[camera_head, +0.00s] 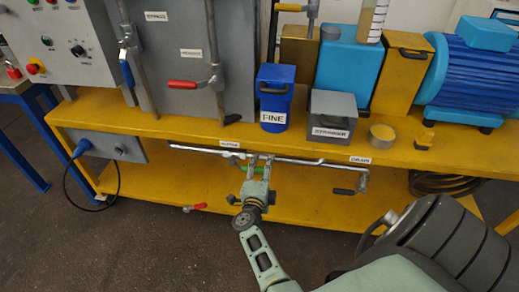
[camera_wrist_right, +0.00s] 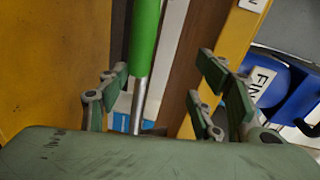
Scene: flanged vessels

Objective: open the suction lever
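The left label (camera_head: 229,144) is too blurred to read surely. My right gripper (camera_head: 259,160) reaches up to the pipe and handle from below. In the right wrist view the gripper (camera_wrist_right: 166,85) is open, with its finger pairs apart. The green handle (camera_wrist_right: 145,40) and its metal rod pass between them, closer to the left pair. Contact cannot be told. My left gripper is not in view.
The yellow bench (camera_head: 150,122) carries a blue FINE container (camera_head: 275,95), a grey STRAINER box (camera_head: 332,117) and a blue motor (camera_head: 470,75). A DRAIN label (camera_head: 360,160) sits above a black handle (camera_head: 343,191). A red handle (camera_head: 195,207) hangs over the lower shelf (camera_head: 300,208).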

